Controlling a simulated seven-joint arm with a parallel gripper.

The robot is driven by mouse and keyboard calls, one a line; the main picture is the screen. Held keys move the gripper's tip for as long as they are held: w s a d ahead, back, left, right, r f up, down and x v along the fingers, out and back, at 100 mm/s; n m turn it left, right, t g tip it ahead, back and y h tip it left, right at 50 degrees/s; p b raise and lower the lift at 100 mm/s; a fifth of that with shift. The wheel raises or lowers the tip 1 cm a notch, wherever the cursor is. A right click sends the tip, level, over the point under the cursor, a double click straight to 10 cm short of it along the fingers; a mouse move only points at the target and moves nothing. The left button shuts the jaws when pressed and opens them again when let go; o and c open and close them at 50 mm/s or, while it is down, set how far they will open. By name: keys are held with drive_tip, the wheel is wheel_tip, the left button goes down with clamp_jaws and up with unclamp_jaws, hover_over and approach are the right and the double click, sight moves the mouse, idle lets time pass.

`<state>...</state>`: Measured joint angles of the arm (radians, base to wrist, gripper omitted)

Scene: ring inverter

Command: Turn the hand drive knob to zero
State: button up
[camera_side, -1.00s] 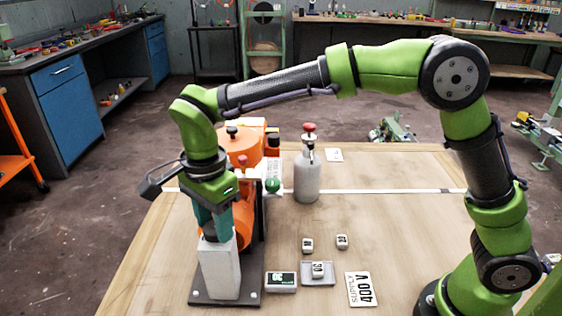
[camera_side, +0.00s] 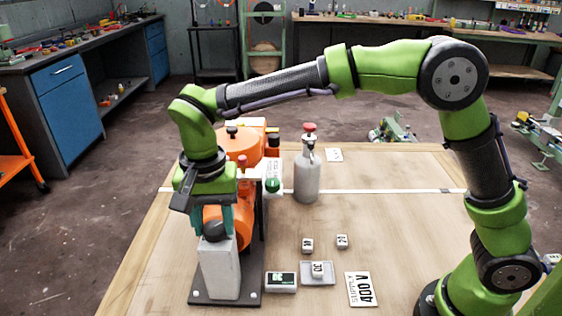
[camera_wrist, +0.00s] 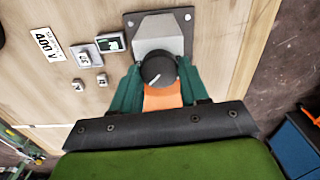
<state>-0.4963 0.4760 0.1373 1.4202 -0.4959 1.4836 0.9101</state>
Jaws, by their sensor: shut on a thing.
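The black hand drive knob (camera_side: 213,232) sits on top of a pale grey upright post (camera_side: 219,268) at the front left of the table. In the wrist view the round knob (camera_wrist: 158,68) shows a short white line on its lower left part. My gripper (camera_side: 214,226) points down over the post, with a teal finger on each side of the knob. In the wrist view my gripper (camera_wrist: 160,66) is shut on the knob. The scale or zero mark cannot be made out.
An orange machine (camera_side: 235,150) stands behind the post. A grey bottle (camera_side: 307,178) with a red top stands right of it. A 400 V card (camera_side: 361,289), a small tray (camera_side: 305,281), a DC block (camera_side: 281,282) and small cubes lie to the right. The table's middle right is clear.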

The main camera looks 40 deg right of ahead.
drive_tip(key=n, duration=1.3)
drive_tip(key=shift+a+n, duration=0.1)
drive_tip(key=shift+n, duration=0.3)
drive_tip(key=n, duration=1.3)
drive_tip(key=shift+s, duration=0.1)
drive_tip(key=shift+n, duration=0.4)
drive_tip(key=o, duration=1.1)
drive_tip(key=shift+c, duration=0.2)
